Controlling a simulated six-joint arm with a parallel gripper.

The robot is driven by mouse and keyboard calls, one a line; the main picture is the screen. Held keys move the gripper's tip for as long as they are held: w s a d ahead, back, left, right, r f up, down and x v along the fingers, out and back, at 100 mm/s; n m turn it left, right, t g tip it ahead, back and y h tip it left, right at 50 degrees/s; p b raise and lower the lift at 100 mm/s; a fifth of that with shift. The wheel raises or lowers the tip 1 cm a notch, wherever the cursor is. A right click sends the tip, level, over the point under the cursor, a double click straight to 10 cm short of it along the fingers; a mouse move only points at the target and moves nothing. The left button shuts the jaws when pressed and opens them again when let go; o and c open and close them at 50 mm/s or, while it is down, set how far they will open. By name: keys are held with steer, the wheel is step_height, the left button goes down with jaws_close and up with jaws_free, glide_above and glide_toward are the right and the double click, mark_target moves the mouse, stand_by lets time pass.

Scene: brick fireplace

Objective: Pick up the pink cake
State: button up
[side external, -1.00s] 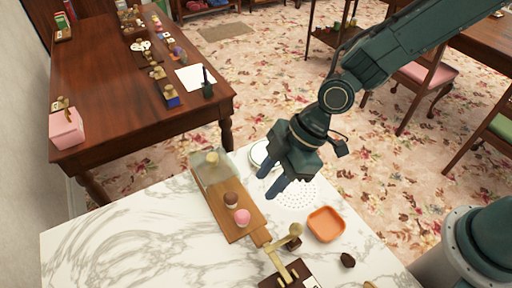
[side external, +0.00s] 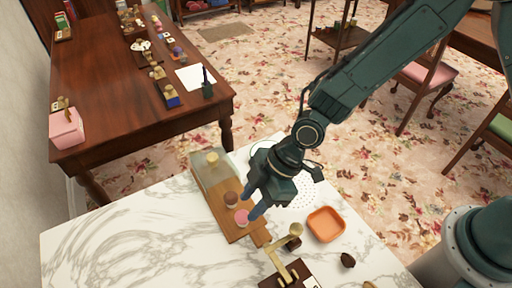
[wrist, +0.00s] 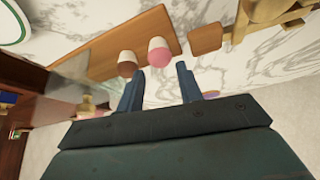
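The pink cake (side external: 241,217) sits on a wooden board (side external: 222,205) on the white marble table. A brown cake (side external: 231,198) stands close beside it. My gripper (side external: 254,207) is open and empty, with its fingers pointing down near the two cakes. In the wrist view, the pink cake (wrist: 159,52) and brown cake (wrist: 127,63) show beyond the fingertips of my gripper (wrist: 158,85). The pink cake lies roughly ahead of the gap between the fingers, and no finger visibly touches it.
A clear cover with a knob (side external: 209,166) is at the board's far end. A brass and dark wood object (side external: 286,255) stands near the board's handle. An orange dish (side external: 326,224) lies to the right. The marble at left is clear.

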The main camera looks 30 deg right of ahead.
mark_target(242, 214)
steer(key=shift+x, duration=2.55)
steer(key=c, duration=0.6)
